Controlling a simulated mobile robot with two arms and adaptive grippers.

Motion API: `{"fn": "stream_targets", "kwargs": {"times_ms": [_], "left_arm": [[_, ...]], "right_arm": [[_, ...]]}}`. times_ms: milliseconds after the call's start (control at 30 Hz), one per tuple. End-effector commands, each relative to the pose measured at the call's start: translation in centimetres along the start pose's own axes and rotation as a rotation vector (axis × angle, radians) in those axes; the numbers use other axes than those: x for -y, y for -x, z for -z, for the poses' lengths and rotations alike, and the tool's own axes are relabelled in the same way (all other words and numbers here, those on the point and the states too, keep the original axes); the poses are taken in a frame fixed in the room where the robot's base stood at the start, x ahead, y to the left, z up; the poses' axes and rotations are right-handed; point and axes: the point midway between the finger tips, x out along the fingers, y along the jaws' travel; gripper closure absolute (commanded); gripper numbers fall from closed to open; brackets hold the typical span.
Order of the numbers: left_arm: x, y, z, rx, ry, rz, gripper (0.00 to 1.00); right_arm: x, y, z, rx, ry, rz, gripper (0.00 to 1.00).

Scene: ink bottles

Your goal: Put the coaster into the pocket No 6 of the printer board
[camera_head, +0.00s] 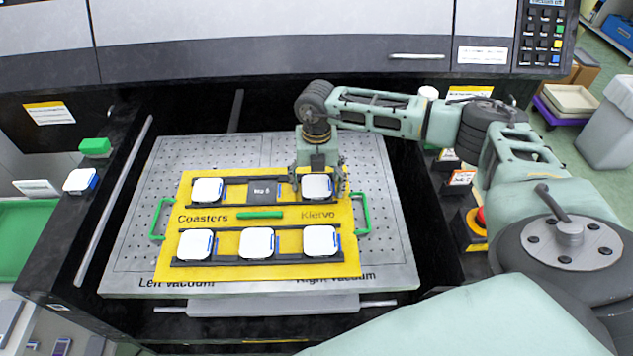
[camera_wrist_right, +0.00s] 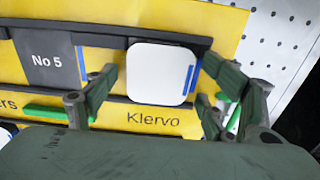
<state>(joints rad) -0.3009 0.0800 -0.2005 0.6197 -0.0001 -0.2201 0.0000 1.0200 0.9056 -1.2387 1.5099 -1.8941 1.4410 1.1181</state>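The yellow printer board (camera_head: 222,269) lies on the perforated metal bed. A white coaster with a blue side (camera_head: 317,187) sits in the top row's right pocket, right of the empty dark pocket marked No 5 (camera_head: 262,191). The label under this coaster is hidden. In the right wrist view the coaster (camera_wrist_right: 160,74) lies flat and square within its dark frame. My right gripper (camera_head: 319,180) is low over it, with fingers open on its left and right sides and small gaps visible in the right wrist view (camera_wrist_right: 160,66). My left gripper is not in view.
Several other coasters fill the top left pocket (camera_head: 208,190) and the bottom row (camera_head: 257,243). Another coaster (camera_head: 80,181) rests on the machine's left ledge, near a green block (camera_head: 95,147). Green handles (camera_head: 362,213) stand at the board's sides. The machine cover (camera_head: 280,50) is behind.

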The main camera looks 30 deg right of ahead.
Motion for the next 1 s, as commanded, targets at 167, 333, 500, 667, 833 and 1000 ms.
{"fn": "stream_targets", "kwargs": {"times_ms": [167,333,500,667,833,1000], "left_arm": [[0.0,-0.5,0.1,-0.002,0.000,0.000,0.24],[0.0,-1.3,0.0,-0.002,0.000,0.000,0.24],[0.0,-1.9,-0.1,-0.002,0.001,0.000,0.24],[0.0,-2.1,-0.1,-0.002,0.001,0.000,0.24],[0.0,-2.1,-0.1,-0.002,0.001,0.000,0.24],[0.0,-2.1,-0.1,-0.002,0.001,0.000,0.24]], "right_arm": [[-0.1,3.3,-0.1,0.005,0.000,-0.004,0.24],[-0.1,7.2,-0.2,0.006,0.000,-0.004,0.24],[-0.1,10.4,-0.1,0.005,0.000,-0.004,0.24],[0.0,12.1,-0.1,0.002,0.000,-0.002,0.24],[0.0,12.6,-0.1,0.002,0.000,-0.002,0.24],[0.0,12.6,-0.1,0.002,0.000,-0.001,0.24]]}}
